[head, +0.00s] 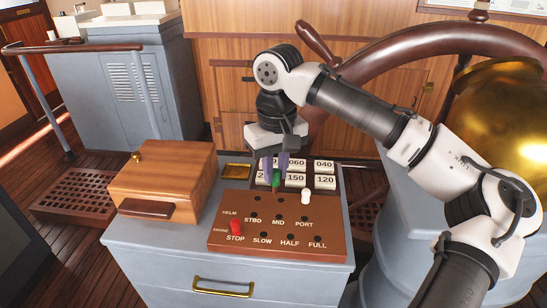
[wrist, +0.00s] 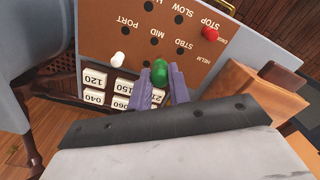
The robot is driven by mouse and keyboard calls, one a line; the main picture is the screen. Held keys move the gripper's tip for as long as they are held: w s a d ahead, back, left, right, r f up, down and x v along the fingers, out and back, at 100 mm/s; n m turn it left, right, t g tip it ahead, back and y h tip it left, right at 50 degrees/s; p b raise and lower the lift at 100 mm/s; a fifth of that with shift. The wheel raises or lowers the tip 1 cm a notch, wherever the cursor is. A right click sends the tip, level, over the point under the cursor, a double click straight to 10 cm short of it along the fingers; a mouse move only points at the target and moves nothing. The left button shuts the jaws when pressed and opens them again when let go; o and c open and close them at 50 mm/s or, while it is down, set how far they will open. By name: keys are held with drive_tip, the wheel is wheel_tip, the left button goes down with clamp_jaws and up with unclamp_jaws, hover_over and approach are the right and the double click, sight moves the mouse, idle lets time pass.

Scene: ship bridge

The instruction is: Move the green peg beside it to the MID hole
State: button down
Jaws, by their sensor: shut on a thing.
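The green peg (head: 277,180) is upright between the fingers of my gripper (head: 276,168), which is shut on it. It also shows between the purple fingertips in the wrist view (wrist: 159,71). It is at the back edge of the brown peg board (head: 225,243). I cannot tell whether its lower end is clear of the board. The MID hole (head: 279,216) is empty, just behind the MID label, nearer the board's front than the peg.
A white peg (head: 306,196) stands at the back right of the board. A red peg (head: 236,226) stands at STOP. White number tiles (head: 296,180) lie behind the board. A wooden box (head: 165,180) is to the left, and a large ship's wheel (head: 400,55) is behind my arm.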

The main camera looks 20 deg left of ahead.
drive_tip(key=shift+w+d+f+n, duration=0.1)
drive_tip(key=shift+d+f+n, duration=0.4)
drive_tip(key=shift+f, duration=0.35)
wheel_tip(320, 180, down, 5)
drive_tip(key=b, duration=0.5)
drive_tip(key=shift+f, duration=0.2)
drive_tip(key=shift+f+p, duration=0.1)
drive_tip(key=shift+p, duration=0.45)
drive_tip(key=shift+f, duration=0.3)
idle(0.4)
drive_tip(key=shift+f, duration=0.5)
drive_tip(key=shift+f, duration=0.35)
idle(0.4)
